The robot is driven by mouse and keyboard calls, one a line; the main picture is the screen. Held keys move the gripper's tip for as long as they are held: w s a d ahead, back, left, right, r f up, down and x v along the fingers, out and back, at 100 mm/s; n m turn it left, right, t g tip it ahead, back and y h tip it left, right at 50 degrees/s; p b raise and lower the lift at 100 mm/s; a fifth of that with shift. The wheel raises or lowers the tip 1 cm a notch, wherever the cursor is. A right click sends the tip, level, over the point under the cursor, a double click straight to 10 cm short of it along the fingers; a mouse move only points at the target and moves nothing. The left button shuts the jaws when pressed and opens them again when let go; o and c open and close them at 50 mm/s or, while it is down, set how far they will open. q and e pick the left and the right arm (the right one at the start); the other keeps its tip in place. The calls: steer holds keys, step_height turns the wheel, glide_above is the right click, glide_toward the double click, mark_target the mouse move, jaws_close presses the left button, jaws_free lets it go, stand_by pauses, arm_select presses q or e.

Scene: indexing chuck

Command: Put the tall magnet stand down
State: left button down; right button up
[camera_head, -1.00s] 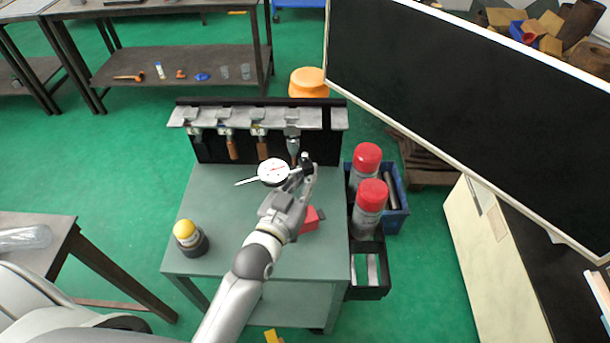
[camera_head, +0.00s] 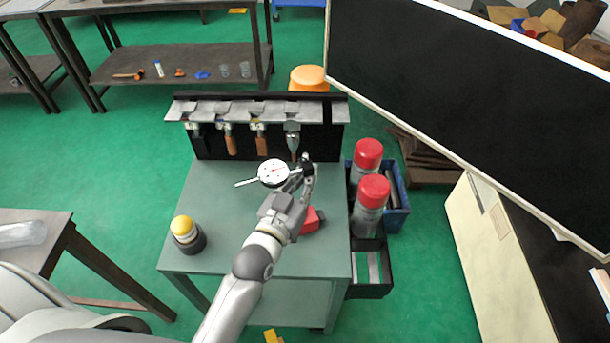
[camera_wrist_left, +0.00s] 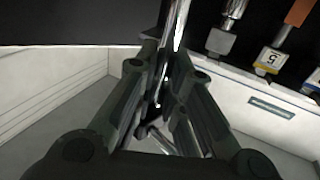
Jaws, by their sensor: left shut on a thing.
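The tall magnet stand carries a round white dial gauge (camera_head: 273,173) with a thin pointer out to the left. My left gripper (camera_head: 304,182) is beside the dial, over the green-grey cart top. In the left wrist view its fingers (camera_wrist_left: 172,105) are closed around a shiny upright rod (camera_wrist_left: 180,25). The stand's foot is hidden, so I cannot tell whether it touches the cart. A red block (camera_head: 311,220) shows beside the gripper, partly covered by it; I cannot tell whether it belongs to the stand. My right gripper is not in view.
The cart top (camera_head: 222,190) is clear at its left middle. A yellow-capped dark object (camera_head: 184,232) stands at its front left. A tool rack (camera_head: 225,110) with several hanging tools runs along the back. Red-capped cans (camera_head: 372,200) stand in bins on the right.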

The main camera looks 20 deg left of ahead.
arm_select(q)
steer(key=shift+f, duration=0.15)
steer(key=c, duration=1.4)
jaws_free()
steer(key=shift+c, duration=0.2)
steer(key=shift+f, duration=0.1)
